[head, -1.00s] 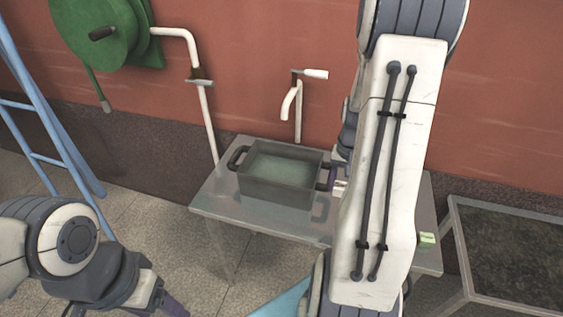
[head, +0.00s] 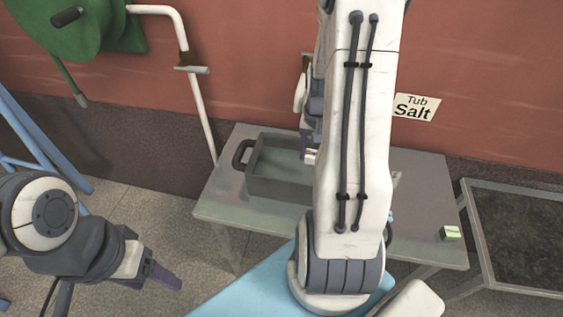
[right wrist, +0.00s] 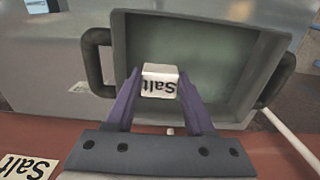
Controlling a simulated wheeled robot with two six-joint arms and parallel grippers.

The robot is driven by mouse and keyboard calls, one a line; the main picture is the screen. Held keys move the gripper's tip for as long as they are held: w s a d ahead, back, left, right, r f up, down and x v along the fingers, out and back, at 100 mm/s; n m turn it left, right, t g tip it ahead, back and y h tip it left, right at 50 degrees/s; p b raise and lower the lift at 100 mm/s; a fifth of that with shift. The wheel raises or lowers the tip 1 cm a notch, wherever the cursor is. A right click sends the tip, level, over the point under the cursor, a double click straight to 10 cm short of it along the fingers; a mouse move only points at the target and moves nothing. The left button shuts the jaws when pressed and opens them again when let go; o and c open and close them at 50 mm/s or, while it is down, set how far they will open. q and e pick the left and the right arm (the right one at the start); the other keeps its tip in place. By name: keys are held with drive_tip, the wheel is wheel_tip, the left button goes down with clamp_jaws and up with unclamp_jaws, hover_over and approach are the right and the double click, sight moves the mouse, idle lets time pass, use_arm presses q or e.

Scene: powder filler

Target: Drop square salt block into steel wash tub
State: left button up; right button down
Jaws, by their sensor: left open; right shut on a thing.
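The square salt block (right wrist: 160,80) is a small white block labelled "Salt". My right gripper (right wrist: 160,92) is shut on it, with the purple fingers on its two sides. In the right wrist view the block appears over the near part of the grey steel wash tub (right wrist: 215,55), inside its rim outline. The tub also shows in the head view (head: 265,186) on the table, partly hidden by my right arm. In the head view the right gripper (head: 309,153) is mostly hidden beside my arm. My left gripper (head: 160,278) is open and empty, low at the left, away from the table.
The metal table (head: 425,185) has free room right of the tub, with a small green block (head: 450,233) near its right edge. A white pipe (head: 197,100) stands behind, and a dark-topped stand (head: 520,235) is at right.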

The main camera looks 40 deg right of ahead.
approach(281, 176)
drive_tip(key=s+a, duration=0.2)
drive_tip(key=s, duration=0.1)
wheel_tip(281, 176, down, 4)
drive_tip(key=shift+a+p, duration=0.15)
drive_tip(key=shift+p, duration=0.15)
drive_tip(key=shift+f+b, duration=0.4)
drive_tip(key=shift+f, duration=0.2)
drive_tip(key=shift+c, duration=1.3)
unclamp_jaws()
